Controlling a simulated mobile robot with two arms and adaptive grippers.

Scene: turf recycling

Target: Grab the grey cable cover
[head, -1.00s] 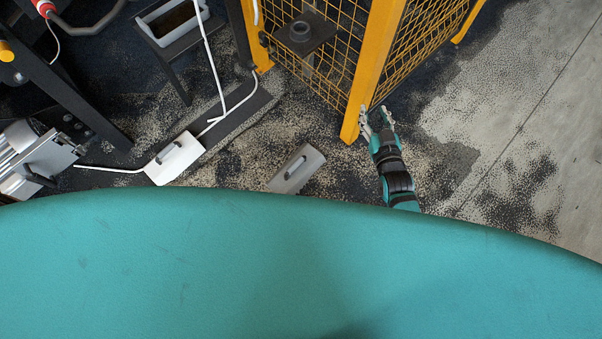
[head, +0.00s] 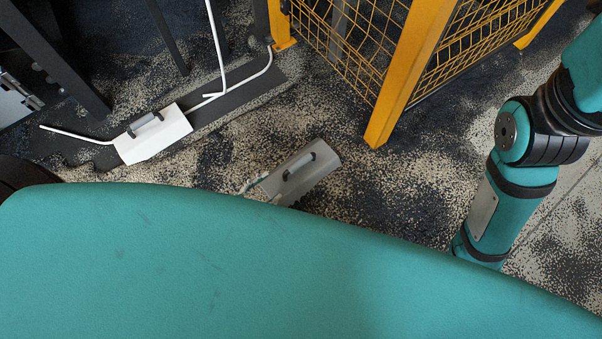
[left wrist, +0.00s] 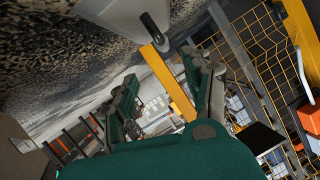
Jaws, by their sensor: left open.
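The grey cable cover (head: 318,177) lies on the speckled floor just beyond my teal body in the head view, with a dark handle on top. The fingertips of my left gripper (head: 262,188) show at its left end; the rest of that gripper is hidden behind my body. In the left wrist view the cover (left wrist: 110,14) is at the top with its black handle, beyond the spread fingers of my left gripper (left wrist: 160,68). Nothing is between them. Whether a finger touches the cover I cannot tell. My right gripper is out of view.
A white cover (head: 153,136) with a grey handle lies to the left on a dark strip, beside white cables (head: 75,134). A yellow mesh fence post (head: 402,80) stands behind and right of the grey cover. Speckled floor around the cover is open.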

